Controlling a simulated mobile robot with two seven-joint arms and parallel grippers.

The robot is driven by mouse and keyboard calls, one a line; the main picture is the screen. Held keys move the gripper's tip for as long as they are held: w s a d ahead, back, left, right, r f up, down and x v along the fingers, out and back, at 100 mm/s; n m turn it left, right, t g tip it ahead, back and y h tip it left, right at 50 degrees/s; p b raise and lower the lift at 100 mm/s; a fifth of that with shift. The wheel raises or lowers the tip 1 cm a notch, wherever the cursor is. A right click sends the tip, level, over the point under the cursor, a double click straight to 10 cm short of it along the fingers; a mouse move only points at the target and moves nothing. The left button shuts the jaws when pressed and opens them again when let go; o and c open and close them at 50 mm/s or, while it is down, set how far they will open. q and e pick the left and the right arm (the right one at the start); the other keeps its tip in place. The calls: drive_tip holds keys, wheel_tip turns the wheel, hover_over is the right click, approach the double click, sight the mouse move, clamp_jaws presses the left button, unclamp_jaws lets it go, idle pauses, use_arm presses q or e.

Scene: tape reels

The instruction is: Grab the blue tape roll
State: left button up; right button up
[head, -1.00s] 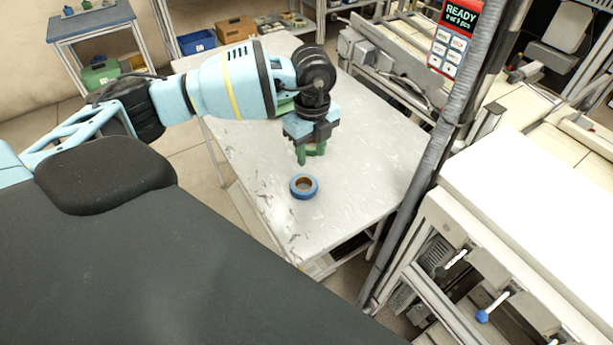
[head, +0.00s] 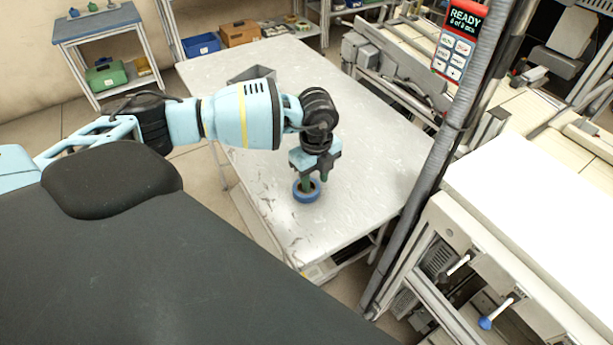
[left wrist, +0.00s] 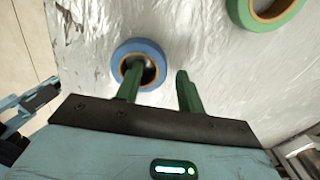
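The blue tape roll (head: 306,200) lies flat near the front edge of the grey table. It also shows in the left wrist view (left wrist: 140,44), left of the middle, with a brown core. My left gripper (head: 309,185) points down right at the roll and partly covers it. In the left wrist view its green fingers (left wrist: 160,80) are apart. One finger reaches over or into the roll's hole; the other is outside the roll on the right, with a gap. I cannot tell how deep the fingertips reach. My right gripper is in neither view.
A green tape roll (left wrist: 281,18) lies at the upper right of the left wrist view. A grey tray (head: 262,72) is on the table (head: 365,130) behind my arm. A grey post (head: 425,175) stands right of the table. The table's right part is clear.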

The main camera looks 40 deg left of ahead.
sight(315, 182)
use_arm(q)
drive_tip(key=shift+c, duration=0.2)
clamp_jaws()
drive_tip(key=shift+r, duration=0.1)
drive_tip(key=shift+r, duration=0.6)
wheel_tip(315, 182, up, 2)
drive_tip(key=shift+r, duration=0.2)
drive_tip(key=s+a, duration=0.2)
drive_tip(key=s, duration=0.5)
drive_tip(key=s+a+r, duration=0.1)
drive_tip(key=s+a, duration=0.2)
drive_tip(key=s, duration=0.5)
drive_tip(key=shift+a+r, duration=0.1)
drive_tip(key=shift+r, duration=0.05)
